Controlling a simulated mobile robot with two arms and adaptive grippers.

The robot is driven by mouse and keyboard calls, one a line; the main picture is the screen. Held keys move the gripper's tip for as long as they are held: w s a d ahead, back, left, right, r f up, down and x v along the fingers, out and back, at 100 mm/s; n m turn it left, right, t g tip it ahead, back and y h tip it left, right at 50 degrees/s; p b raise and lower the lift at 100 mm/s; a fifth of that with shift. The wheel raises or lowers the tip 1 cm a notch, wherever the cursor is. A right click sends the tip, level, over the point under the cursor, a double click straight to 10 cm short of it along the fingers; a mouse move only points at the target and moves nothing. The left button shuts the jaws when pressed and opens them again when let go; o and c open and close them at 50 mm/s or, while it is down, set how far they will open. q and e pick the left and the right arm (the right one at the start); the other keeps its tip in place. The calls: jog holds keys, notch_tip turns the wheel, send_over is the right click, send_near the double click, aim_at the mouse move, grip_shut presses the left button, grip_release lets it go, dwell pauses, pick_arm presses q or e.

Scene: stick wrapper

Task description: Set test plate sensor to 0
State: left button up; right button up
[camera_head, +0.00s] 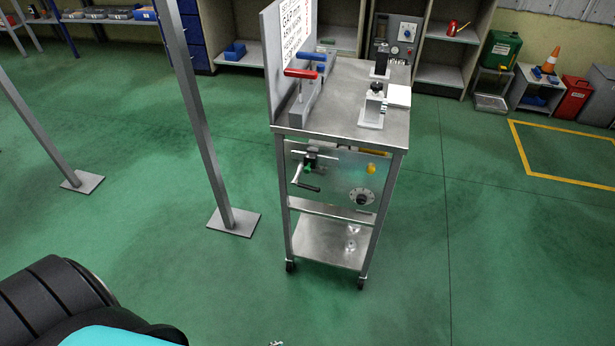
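A metal cart stands in the middle of the view, with a grey front plate (330,185) under its top. On this plate are a round dial with a dark centre knob (361,198), a crank handle (305,183), a green part (308,168) and a small yellow-orange part (371,168). The dial's marks are too small to read. Which part is the test plate sensor is not labelled legibly. Neither of my grippers shows clearly; a black and teal link of my arm fills the lower left corner. A tiny grey piece at the bottom edge cannot be identified.
The cart top (340,110) holds a clamp with red and blue handles (302,72), a fixture with a white plate (398,96) and a sign board (289,50). A grey post (205,130) stands left of the cart. The green floor before the cart is clear.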

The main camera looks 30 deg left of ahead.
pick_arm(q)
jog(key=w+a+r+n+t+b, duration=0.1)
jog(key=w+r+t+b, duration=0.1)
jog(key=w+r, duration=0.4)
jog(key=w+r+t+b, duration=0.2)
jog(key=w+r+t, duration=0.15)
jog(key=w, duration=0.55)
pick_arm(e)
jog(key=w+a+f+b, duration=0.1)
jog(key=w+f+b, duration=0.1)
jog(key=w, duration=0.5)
pick_arm(q)
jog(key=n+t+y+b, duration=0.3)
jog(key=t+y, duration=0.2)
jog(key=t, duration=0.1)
send_near(306, 171)
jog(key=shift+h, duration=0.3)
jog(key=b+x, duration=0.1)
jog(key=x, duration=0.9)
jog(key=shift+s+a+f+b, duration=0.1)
jog(key=shift+b, duration=0.2)
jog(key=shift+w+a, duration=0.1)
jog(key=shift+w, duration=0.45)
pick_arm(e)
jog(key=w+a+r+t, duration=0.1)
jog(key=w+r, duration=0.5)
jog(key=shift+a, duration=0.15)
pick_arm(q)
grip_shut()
